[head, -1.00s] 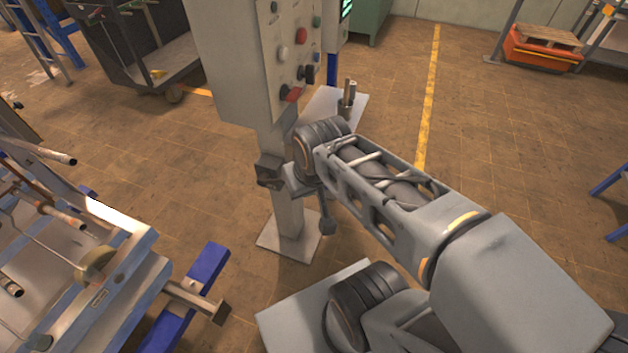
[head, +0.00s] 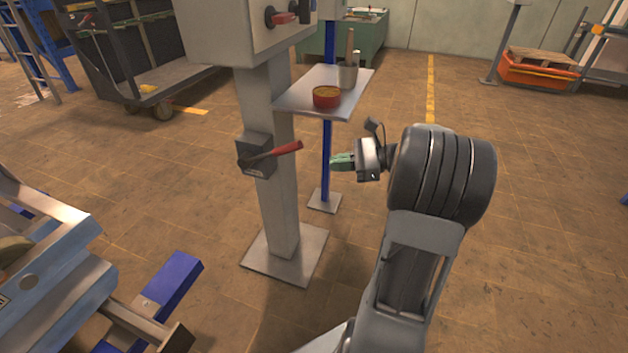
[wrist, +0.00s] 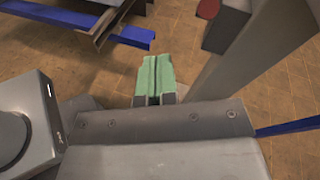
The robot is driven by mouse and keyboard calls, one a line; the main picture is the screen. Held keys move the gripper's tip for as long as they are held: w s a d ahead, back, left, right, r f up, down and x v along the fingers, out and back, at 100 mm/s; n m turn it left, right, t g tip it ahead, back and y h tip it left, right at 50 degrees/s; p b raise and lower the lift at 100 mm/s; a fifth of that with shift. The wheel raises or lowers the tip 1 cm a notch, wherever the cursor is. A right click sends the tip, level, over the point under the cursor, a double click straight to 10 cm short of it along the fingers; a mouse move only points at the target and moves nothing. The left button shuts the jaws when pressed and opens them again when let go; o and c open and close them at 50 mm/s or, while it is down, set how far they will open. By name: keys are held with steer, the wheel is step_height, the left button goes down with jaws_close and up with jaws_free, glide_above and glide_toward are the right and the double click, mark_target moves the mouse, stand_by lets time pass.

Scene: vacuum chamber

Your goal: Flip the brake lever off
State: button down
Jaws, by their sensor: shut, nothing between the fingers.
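The brake lever (head: 286,150) has a red handle and sticks out to the right, tilted slightly up, from a dark grey box (head: 254,165) on the grey post. My gripper (head: 334,161) has green fingertips and is shut and empty. It is to the right of the handle in the head view, with a visible gap between them. In the wrist view the green fingers (wrist: 154,76) point up the picture and touch nothing. A red rounded end (wrist: 208,8), apparently of the handle, shows at the top beside a dark box (wrist: 226,26).
A small shelf (head: 300,97) with a red bowl (head: 326,97) and a metal cup (head: 348,76) stands above and behind the lever. The control cabinet (head: 215,35) tops the post. A blue-grey machine frame (head: 60,270) is at lower left. The floor at right is open.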

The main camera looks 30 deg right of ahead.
steer(key=d+f+m+t+b, duration=0.3)
steer(key=d+f, duration=0.1)
steer(key=d, duration=0.3)
steer(key=shift+d+t+y, duration=0.15)
steer(key=shift+t+y, duration=0.15)
steer(key=shift+t, duration=0.1)
steer(key=shift+f, duration=0.1)
steer(key=r+b+x, duration=0.1)
steer(key=b+x, duration=0.1)
steer(key=x, duration=0.4)
steer(key=r+b+x, duration=0.1)
steer(key=b+x, duration=0.2)
steer(key=x, duration=0.3)
steer(key=shift+a+r, duration=0.45)
steer(key=shift+r, duration=0.1)
